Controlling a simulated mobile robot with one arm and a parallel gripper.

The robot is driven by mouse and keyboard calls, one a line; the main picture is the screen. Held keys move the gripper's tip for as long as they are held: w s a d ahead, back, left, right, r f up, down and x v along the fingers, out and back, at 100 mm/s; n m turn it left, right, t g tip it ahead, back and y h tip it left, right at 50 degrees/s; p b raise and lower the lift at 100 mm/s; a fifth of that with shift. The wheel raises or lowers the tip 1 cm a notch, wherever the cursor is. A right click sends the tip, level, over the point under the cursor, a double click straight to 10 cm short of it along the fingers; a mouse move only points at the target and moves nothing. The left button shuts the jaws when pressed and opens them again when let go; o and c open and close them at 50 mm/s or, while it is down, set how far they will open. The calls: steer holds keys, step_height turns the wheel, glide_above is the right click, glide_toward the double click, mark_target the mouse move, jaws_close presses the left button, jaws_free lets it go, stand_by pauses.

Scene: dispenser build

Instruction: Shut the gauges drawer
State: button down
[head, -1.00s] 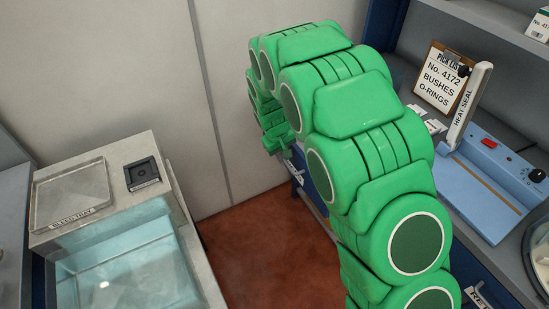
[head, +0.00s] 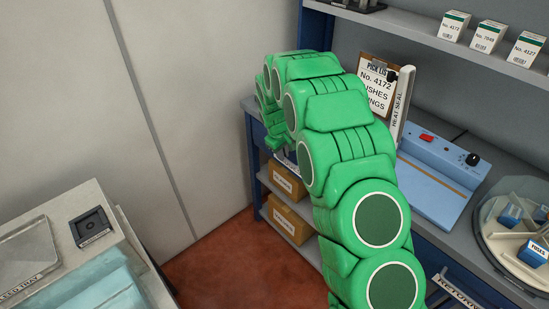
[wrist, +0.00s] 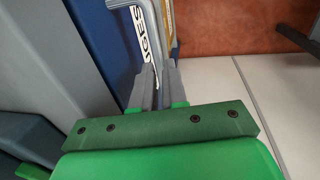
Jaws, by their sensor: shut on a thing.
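The gauges drawer (wrist: 125,40) shows in the wrist view as a blue front with a white label, of which only the end "UGES" reads, and a pale bar handle (wrist: 154,45). My gripper (wrist: 159,68) is shut on this handle, its two grey fingers close together at the handle's near end. In the head view my gripper (head: 276,146) is at the left end of the workbench, mostly hidden by my green arm. The arm also hides most of the drawer there, so I cannot tell how far it stands out.
Cardboard boxes (head: 287,181) sit on shelves under the bench. On the bench are a blue heat sealer (head: 437,175), a pick list clipboard (head: 377,85) and a round divided tray (head: 515,220). A bleed tray (head: 25,255) is at left. Red floor (head: 215,265) lies clear between.

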steer(key=shift+w+d, duration=0.25)
steer(key=c, duration=1.2)
jaws_free()
steer(key=shift+o, duration=0.2)
steer(key=shift+a+r, duration=0.1)
steer(key=shift+r, duration=0.05)
step_height(320, 180, up, 7)
steer(key=s, duration=0.1)
steer(key=shift+a+r, duration=0.2)
steer(key=shift+a, duration=0.25)
